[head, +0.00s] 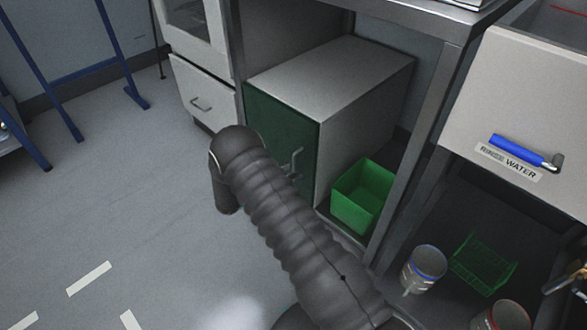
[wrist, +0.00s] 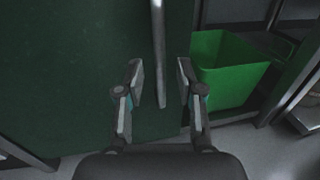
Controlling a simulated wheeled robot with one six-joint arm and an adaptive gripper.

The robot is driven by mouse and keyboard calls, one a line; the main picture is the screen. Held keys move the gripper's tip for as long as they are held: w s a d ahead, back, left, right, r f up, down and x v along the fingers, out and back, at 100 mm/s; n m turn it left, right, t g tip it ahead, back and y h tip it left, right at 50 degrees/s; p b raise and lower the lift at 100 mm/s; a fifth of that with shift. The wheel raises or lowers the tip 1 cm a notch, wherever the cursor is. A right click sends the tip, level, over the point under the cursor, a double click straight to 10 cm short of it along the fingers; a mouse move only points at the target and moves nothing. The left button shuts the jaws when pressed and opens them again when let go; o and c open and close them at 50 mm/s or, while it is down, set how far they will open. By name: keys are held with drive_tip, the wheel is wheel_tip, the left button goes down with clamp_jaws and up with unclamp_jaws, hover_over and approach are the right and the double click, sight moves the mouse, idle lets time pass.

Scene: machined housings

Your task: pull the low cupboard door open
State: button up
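The low cupboard is a grey box with a dark green door (head: 279,124) under the bench, and the door looks shut. Its upright metal handle (head: 296,162) is partly hidden by my arm in the head view. In the wrist view the green door (wrist: 75,70) fills the left and middle, and the handle (wrist: 159,50) hangs down between my fingers. My gripper (wrist: 160,82) is open, with one finger on each side of the handle and a gap to both. My gripper is hidden behind my arm in the head view.
A green bin (head: 361,196) stands just right of the cupboard and close to my right finger in the wrist view (wrist: 226,70). A bench leg (head: 412,150) rises beyond it. A drawer unit (head: 203,92) stands to the left. The floor (head: 90,200) at left is clear.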

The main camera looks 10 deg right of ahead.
drive_tip(key=shift+x, duration=1.45)
clamp_jaws()
